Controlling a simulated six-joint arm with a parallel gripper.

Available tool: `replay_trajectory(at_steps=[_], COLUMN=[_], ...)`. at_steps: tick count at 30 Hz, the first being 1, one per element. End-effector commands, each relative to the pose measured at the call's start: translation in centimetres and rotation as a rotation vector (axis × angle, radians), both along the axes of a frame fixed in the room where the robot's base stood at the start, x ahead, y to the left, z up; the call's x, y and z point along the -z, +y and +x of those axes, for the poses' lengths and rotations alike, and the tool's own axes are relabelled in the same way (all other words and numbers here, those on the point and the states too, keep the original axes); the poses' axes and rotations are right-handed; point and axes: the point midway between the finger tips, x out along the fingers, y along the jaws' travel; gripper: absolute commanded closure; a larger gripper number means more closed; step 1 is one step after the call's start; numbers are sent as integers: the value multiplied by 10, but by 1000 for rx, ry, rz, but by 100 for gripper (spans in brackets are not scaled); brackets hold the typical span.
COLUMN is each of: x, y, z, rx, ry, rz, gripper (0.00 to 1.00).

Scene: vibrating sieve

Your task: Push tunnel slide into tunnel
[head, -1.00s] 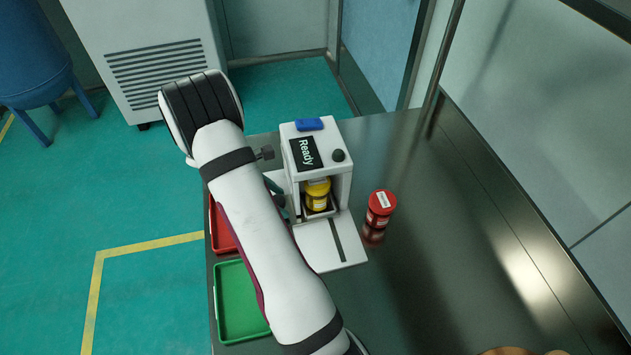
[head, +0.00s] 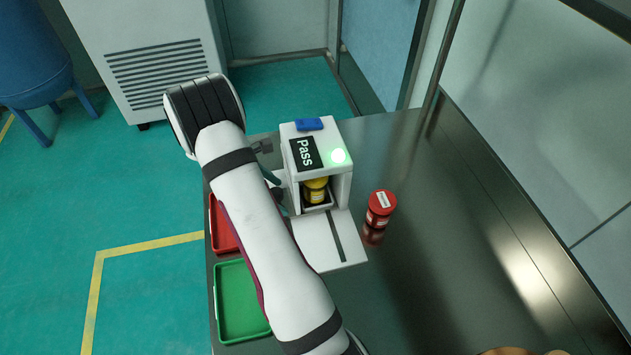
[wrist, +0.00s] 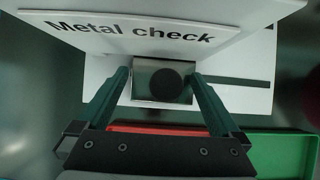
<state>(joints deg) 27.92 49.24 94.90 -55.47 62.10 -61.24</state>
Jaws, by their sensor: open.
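The white metal-check tunnel (head: 340,183) stands on the table, with a dark display reading "Pass" and a lit green lamp on top. A yellow-lidded jar (head: 316,188) is inside its mouth, in the small tunnel slide (head: 320,207). A slotted white base plate (head: 320,245) lies bare in front. In the wrist view, my gripper (wrist: 162,76) is open, its dark green fingers either side of a metallic block with a round black knob (wrist: 167,83), apparently the slide's end. I cannot tell whether they touch it. My arm hides most of the gripper in the head view.
A red jar (head: 381,203) stands right of the base plate. A red tray (head: 222,228) and a green tray (head: 238,300) lie at the left table edge, partly behind my arm. The right side of the table is mostly clear.

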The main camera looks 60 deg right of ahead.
Motion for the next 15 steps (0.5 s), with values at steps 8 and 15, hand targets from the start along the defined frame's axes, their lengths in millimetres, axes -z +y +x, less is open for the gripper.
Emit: replay_trajectory(at_steps=[8, 15], x=[-15, -43], y=[6, 18], z=[7, 20], rx=[0, -2], ry=[-3, -2], rz=[-2, -2], gripper=[0, 0])
